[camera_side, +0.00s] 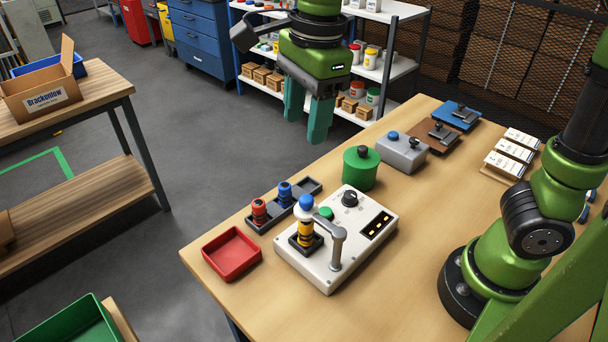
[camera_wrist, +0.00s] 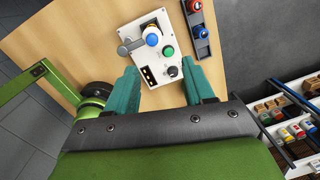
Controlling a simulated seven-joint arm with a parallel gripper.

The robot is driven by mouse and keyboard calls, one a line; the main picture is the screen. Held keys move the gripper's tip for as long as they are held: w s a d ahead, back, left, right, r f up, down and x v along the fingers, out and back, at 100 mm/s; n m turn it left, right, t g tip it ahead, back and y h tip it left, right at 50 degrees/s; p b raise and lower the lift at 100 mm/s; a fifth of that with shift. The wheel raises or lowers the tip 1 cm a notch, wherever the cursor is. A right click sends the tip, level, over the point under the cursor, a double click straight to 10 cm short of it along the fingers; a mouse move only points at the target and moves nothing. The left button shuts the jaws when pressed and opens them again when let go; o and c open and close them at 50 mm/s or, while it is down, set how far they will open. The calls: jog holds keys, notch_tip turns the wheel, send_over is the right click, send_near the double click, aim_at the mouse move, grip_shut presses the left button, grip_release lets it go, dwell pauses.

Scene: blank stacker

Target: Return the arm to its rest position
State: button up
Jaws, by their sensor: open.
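My gripper (camera_side: 307,115) is green with teal fingers and hangs in the air above the far edge of the table, in the side view. Its fingers are apart and nothing is between them. In the wrist view my gripper (camera_wrist: 160,92) shows open, with the tabletop and a white control box beyond it. The white control box (camera_side: 300,255) stands on the table (camera_side: 430,240), well below and apart from my fingers. It carries a yellow and black stack (camera_side: 304,236) under a blue-topped arm, a green button, a black knob and a dark display.
A red tray (camera_side: 231,268) and a grey rack (camera_side: 262,224) with red and blue pieces lie left of the box. A green cylinder (camera_side: 360,180), a grey block with a blue button (camera_side: 402,154) and other fixtures stand along the far side. A shelf (camera_side: 390,75) stands behind my gripper.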

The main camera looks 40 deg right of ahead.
jog(key=s+d+f+n+t, duration=0.2)
jog(key=s+d+n+t, duration=0.1)
jog(key=d+n, duration=0.3)
jog(key=s+d+f+n+t+y, duration=0.1)
jog(key=s+d+f+n+t, duration=0.2)
jog(key=d+n, duration=0.3)
jog(key=shift+s+d+n, duration=0.4)
jog(key=shift+s+n, duration=0.3)
jog(key=shift+n, duration=1.5)
